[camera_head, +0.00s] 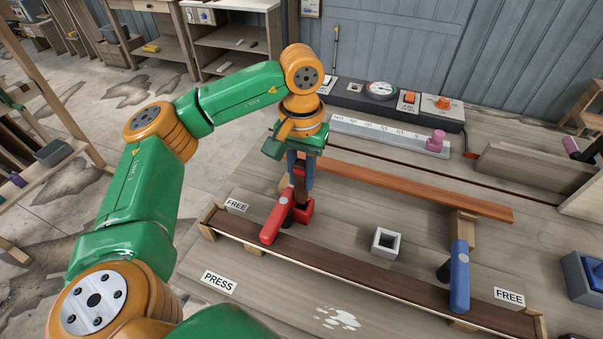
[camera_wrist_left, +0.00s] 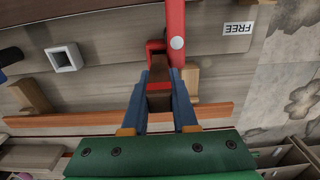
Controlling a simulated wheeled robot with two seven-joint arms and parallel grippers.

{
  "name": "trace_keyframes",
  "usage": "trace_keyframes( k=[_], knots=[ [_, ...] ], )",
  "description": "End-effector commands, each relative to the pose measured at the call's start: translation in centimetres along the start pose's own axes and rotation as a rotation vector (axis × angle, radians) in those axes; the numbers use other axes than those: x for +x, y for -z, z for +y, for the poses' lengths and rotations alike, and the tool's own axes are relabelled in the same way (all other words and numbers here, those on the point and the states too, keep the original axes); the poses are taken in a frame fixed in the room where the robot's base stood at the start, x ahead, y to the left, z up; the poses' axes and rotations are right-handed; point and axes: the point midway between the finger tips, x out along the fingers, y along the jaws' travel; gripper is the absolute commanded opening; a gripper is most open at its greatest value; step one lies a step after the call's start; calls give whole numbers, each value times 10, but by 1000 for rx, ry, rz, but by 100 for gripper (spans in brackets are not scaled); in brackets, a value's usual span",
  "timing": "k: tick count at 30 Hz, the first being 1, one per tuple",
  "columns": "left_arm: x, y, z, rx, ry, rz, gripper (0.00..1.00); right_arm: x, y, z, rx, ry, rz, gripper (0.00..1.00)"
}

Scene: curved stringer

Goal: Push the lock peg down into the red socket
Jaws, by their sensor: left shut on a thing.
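My left gripper (camera_head: 300,183) points down over the far left part of the bench, its blue fingers shut on the lock peg (camera_head: 299,176). The peg is dark brown with a red band and shows between the fingertips in the left wrist view (camera_wrist_left: 159,88). The red socket (camera_head: 304,212) is right below the fingertips, beside the red clamp handle (camera_head: 273,222). The peg's lower end lines up with the socket, but I cannot tell how deep it sits. In the left wrist view the socket (camera_wrist_left: 154,47) is partly hidden. My right gripper is not in view.
A long dark curved strip (camera_head: 370,278) runs along the front, with a blue clamp handle (camera_head: 460,275) at its right. An orange-brown strip (camera_head: 420,188) lies behind. A hollow square block (camera_head: 387,243) stands between them. Bare bench surrounds the PRESS label (camera_head: 219,283).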

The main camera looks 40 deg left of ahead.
Motion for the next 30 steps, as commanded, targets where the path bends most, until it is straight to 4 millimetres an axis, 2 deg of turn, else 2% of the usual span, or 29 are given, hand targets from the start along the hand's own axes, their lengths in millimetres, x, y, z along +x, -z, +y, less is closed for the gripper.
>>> trace_keyframes(
  k=[9,30],
  knots=[
    [1,0,0,0,0,0,0,1,0,0,0,0,0,0],
    [19,0,0,0,0,0,0,15,-1,-2,0,2,0,0]
  ],
)
